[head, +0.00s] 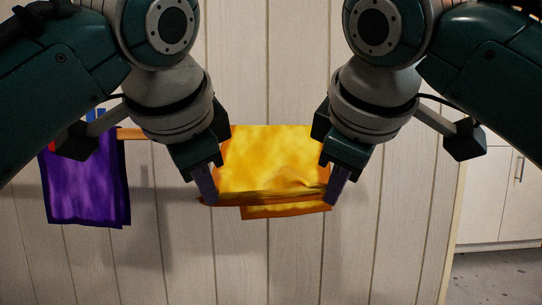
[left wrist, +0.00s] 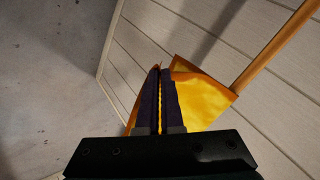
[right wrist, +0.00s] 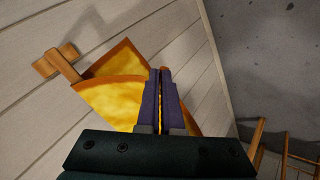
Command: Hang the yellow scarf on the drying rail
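The yellow scarf (head: 270,160) has an orange border and lies folded over the wooden drying rail (head: 130,133). A lower edge of its back layer shows below the front one in the head view. My left gripper (head: 211,197) is shut on the front layer's left lower corner; a thin yellow strip shows between its fingers in the left wrist view (left wrist: 160,72). My right gripper (head: 333,196) is shut on the right lower corner, also seen in the right wrist view (right wrist: 163,72). In that view the rail's end passes between the scarf's two layers.
A purple cloth (head: 85,180) hangs on the rail at the left, apart from the yellow scarf. The rail's end piece (right wrist: 46,66) is close to the scarf. A plank wall (head: 300,270) stands behind. White cabinets (head: 490,195) stand at the right.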

